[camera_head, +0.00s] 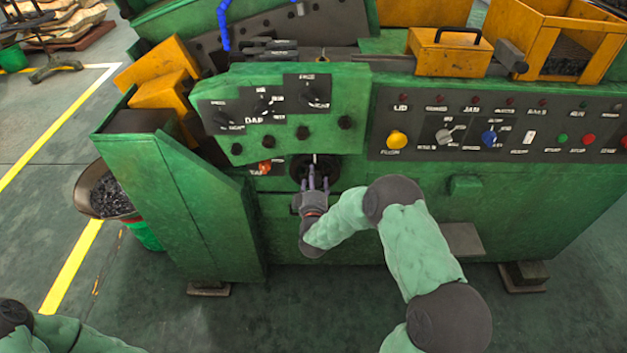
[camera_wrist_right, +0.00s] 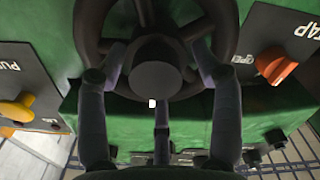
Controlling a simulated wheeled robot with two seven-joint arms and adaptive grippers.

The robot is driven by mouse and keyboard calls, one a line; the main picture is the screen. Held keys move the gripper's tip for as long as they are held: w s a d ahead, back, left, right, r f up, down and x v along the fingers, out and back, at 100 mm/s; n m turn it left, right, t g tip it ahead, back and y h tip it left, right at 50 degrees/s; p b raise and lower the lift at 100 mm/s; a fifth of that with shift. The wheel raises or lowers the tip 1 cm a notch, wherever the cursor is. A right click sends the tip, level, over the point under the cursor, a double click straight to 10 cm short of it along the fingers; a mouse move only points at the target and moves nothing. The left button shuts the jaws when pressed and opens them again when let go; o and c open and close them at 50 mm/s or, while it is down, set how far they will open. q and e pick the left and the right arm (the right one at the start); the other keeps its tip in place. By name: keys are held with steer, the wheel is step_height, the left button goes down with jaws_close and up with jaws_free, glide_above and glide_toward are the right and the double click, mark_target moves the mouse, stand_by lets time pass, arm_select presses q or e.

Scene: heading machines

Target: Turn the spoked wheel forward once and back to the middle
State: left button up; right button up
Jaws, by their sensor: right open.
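The spoked wheel (camera_head: 313,164) is dark and sits on the front of the green machine, below the dial panel; my right gripper partly covers it. In the right wrist view its round hub (camera_wrist_right: 155,76) is close in the middle, with the rim and spokes around it. My right gripper (camera_head: 318,182) is in front of the wheel. Its fingers (camera_wrist_right: 158,70) are open and spread, one each side of the hub and a third below it. Whether they touch the wheel I cannot tell. Only part of my left arm shows at the bottom left corner; its gripper is outside the view.
An orange knob (camera_head: 266,167) is just left of the wheel; it also shows in the wrist view (camera_wrist_right: 276,66). A yellow knob (camera_head: 397,139) is to the right. A green wing (camera_head: 185,195) projects at the left. Floor in front is clear.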

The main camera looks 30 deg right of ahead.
steer(key=v, duration=1.2)
